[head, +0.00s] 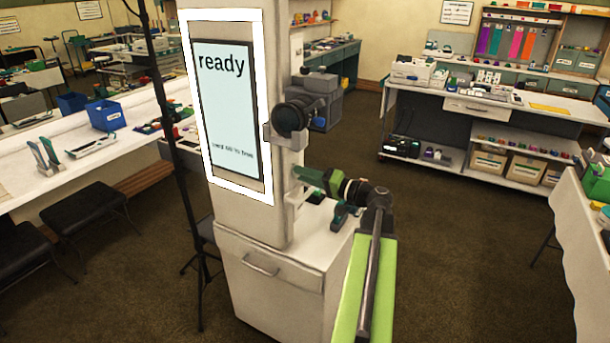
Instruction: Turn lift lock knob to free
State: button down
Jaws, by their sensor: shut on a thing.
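The booth is a pale upright column (260,217) with a lit screen (226,108) reading "ready" above a smaller line too small to read surely. My gripper (300,176), with green and dark parts, reaches in from the right to a pale bracket low on the column's right side. It is shut at the bracket, on what appears to be the lift lock knob. The knob is mostly hidden by the jaws, so its turn position cannot be told. A black round camera-like unit (288,119) sits on the column just above my gripper.
A white cabinet (270,285) stands under the column, with a dark teal tool (343,213) on its top close below my gripper. A thin black stand (165,110) is left of the screen. White tables flank both sides.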

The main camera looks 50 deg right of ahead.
jog(key=c, duration=1.1)
grip_release()
jog(key=v, duration=1.7)
jog(key=shift+s+d+b, duration=0.1)
jog(key=shift+s+b, duration=0.2)
jog(key=shift+b, duration=0.05)
